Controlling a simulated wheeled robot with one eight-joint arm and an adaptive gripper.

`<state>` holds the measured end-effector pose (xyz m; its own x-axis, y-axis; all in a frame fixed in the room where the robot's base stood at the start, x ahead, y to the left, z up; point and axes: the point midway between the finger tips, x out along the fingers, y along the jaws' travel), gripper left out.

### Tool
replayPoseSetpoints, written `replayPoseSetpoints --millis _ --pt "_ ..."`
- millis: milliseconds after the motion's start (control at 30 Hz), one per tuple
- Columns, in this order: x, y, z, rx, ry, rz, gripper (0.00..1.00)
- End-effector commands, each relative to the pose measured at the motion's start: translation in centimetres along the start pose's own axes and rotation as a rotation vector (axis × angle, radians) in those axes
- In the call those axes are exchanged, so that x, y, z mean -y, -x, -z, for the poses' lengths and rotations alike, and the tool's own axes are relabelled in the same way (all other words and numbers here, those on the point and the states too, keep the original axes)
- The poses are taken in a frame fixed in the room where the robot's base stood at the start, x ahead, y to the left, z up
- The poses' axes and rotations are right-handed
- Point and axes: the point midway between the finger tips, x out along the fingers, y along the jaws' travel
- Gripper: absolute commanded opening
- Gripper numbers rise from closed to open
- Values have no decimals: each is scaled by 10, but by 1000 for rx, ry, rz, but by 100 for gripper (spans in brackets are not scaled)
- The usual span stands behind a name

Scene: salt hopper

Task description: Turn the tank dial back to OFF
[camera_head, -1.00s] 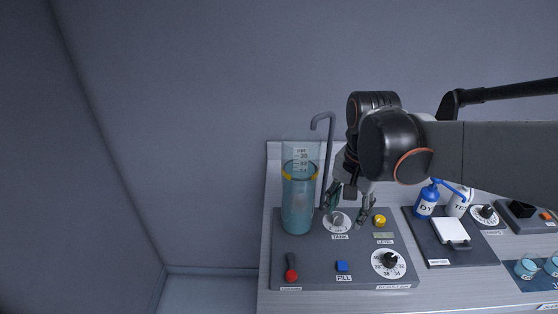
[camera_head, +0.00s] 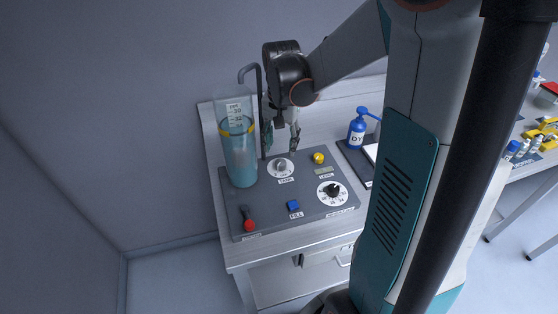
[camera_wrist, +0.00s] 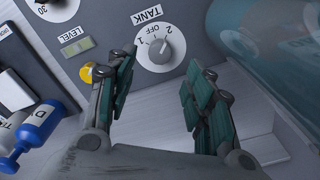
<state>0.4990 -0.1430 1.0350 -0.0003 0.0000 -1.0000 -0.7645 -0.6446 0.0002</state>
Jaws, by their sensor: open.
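The tank dial (camera_head: 281,168) is a white disc with a grey knob on the dark panel, right of the tank. In the wrist view the dial (camera_wrist: 160,46) shows the marks 1, OFF and 2 beside the TANK label. I cannot tell surely which mark the knob points at. My gripper (camera_head: 281,138) is open and empty above the dial, apart from it. In the wrist view my gripper (camera_wrist: 166,66) has its two fingers spread, with the dial beyond the gap between their tips.
The clear tank (camera_head: 240,150) of bluish water, with a yellow ring, stands close left of the dial. A yellow button (camera_head: 318,157), numbered dial (camera_head: 332,192), blue FILL button (camera_head: 293,205) and red-knobbed lever (camera_head: 249,224) share the panel. A blue bottle (camera_head: 357,130) stands right.

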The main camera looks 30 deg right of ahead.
Motion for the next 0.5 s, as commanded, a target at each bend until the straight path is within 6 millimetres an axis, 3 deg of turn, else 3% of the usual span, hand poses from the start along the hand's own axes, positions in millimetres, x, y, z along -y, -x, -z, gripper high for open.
replayPoseSetpoints --millis 33,200,500 --pt "0 -14 0 0 0 0 48" --pt "0 -42 0 0 0 0 48" --pt "0 -66 0 0 0 0 48"
